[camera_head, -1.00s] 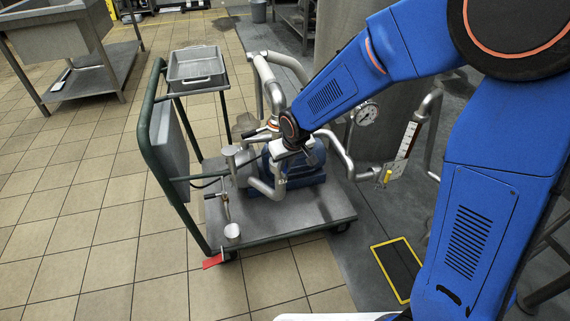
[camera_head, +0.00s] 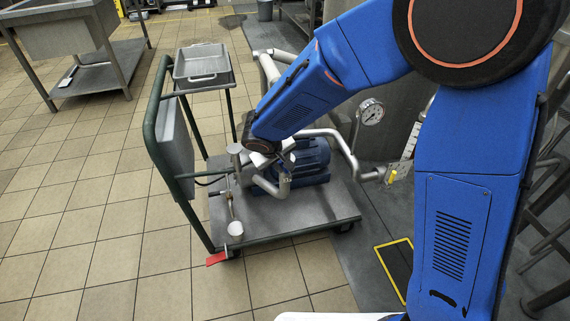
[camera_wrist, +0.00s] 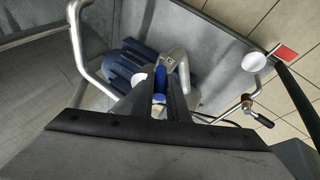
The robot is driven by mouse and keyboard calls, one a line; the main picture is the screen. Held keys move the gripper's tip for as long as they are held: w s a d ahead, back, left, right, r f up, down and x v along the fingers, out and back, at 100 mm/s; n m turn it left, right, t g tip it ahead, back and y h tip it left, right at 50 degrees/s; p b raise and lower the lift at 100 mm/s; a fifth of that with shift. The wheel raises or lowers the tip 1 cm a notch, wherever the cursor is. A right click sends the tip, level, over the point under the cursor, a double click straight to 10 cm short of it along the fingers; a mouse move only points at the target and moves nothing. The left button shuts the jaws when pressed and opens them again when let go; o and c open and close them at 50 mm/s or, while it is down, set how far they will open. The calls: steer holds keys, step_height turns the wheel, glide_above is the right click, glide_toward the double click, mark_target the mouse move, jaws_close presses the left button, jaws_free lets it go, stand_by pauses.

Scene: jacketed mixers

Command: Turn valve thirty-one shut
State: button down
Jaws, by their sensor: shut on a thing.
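My gripper (camera_head: 266,161) is low over the trolley, beside the blue pump motor (camera_head: 305,158). In the wrist view my gripper (camera_wrist: 162,84) has its fingers closed around a small blue piece (camera_wrist: 160,80), which looks like a valve handle. The valve body under it is mostly hidden by the fingers, and I can read no number. Another valve (camera_wrist: 247,104), brass with a black lever (camera_wrist: 262,118), stands apart to the right on a thin pipe. That thin pipe also shows in the head view (camera_head: 230,205), left of my gripper.
The trolley (camera_head: 300,220) has a green push frame (camera_head: 152,125) and a grey tray (camera_head: 202,66). Tiled floor to the left is open.

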steer(key=s+a+f+n+t+h, duration=0.1)
steer(key=a+f+n+t+h, duration=0.2)
steer(key=h, duration=0.8)
steer(key=shift+a+f+t, duration=0.45)
steer(key=shift+f+t, duration=0.65)
steer(key=shift+f, duration=0.5)
steer(key=shift+s+h, duration=0.1)
steer(key=shift+h, duration=0.2)
steer(key=c, duration=1.7)
jaws_free()
steer(key=v, duration=1.7)
steer(key=shift+s+a, duration=0.1)
steer(key=shift+s, duration=0.1)
